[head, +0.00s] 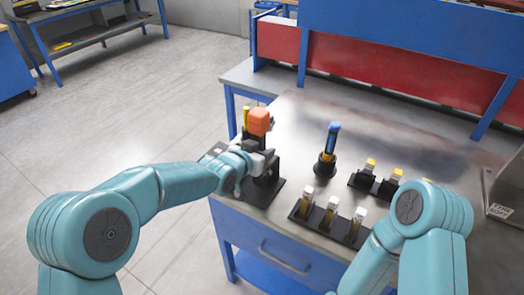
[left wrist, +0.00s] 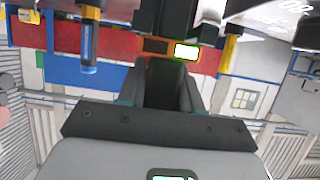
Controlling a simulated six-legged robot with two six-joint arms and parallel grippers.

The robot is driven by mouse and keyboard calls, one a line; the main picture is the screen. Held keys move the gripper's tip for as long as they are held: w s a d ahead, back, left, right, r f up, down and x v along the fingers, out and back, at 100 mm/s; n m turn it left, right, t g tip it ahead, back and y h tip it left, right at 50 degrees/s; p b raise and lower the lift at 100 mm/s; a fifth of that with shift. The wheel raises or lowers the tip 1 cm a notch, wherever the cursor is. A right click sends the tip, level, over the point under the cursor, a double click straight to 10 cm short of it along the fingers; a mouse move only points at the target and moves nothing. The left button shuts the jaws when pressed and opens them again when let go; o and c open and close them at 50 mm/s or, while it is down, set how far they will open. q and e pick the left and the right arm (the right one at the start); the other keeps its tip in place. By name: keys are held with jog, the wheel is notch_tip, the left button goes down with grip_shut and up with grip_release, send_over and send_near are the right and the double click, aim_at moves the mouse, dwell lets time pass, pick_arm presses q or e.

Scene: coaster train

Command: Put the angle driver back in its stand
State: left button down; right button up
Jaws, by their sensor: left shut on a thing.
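The angle driver, with an orange top (head: 258,121) and a dark body, stands upright at the table's left edge. My left gripper (head: 264,163) is shut on its dark body below the orange part. In the left wrist view, the dark body (left wrist: 166,88) runs between the fingers, with a small lit green-edged display above. A black stand with a flat base plate (head: 260,194) is directly below the driver. My gripper hides the place where they meet, so I cannot tell if the driver is seated. My right gripper is out of view.
A blue-handled tool (head: 332,137) stands in a black holder to the right. A thin yellow item (head: 245,118) stands just left of the driver. Bare tabletop lies between the holders.

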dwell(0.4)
